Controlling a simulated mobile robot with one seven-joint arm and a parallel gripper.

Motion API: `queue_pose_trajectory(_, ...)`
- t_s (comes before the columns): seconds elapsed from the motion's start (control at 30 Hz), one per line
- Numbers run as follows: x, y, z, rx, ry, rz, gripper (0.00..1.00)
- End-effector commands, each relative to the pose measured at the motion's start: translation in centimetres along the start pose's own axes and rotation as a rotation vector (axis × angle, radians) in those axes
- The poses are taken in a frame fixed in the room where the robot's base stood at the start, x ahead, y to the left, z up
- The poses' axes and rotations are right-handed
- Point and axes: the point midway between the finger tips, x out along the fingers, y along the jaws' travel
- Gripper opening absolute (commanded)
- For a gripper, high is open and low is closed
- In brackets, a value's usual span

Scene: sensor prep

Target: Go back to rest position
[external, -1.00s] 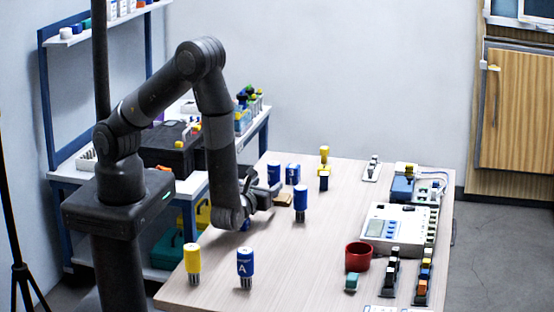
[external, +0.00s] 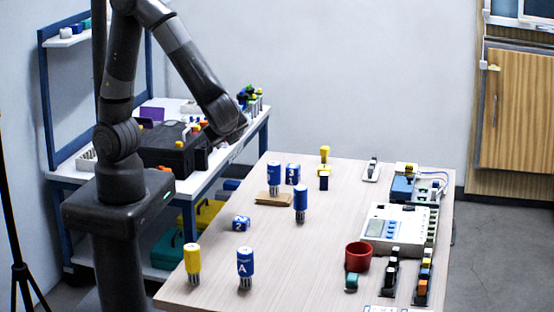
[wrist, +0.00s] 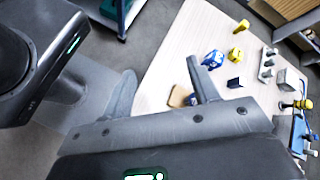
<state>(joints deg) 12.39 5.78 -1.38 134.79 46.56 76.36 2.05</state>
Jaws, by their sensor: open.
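My gripper (wrist: 160,75) is open in the wrist view. Its two fingers are spread wide with nothing held between them. In the external view my arm is folded up and back to the left, away from the table, and the gripper's fingers cannot be made out there. The wood-topped table (external: 215,275) shows in the external view and past the right finger in the wrist view (wrist: 165,65).
On the table stand blue cylinders (external: 245,262), a yellow cylinder (external: 193,259), a brown pad (external: 272,199), a blue block (external: 241,223), a red cup (external: 358,256) and a white instrument (external: 395,228). A side bench with a black case (external: 165,150) is near my arm.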

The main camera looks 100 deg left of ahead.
Motion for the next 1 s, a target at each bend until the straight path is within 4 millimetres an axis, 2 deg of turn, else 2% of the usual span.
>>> queue_pose_trajectory(0.03,-0.5,0.2,0.9,-0.052,0.046,0.034,0.55)
queue_pose_trajectory(0.2,-2.1,1.6,3.0,-0.203,0.197,0.150,0.55)
queue_pose_trajectory(0.7,-8.7,4.7,8.1,-0.629,0.697,0.447,0.55)
queue_pose_trajectory(1.0,-10.8,4.5,9.9,-0.855,0.949,0.576,0.55)
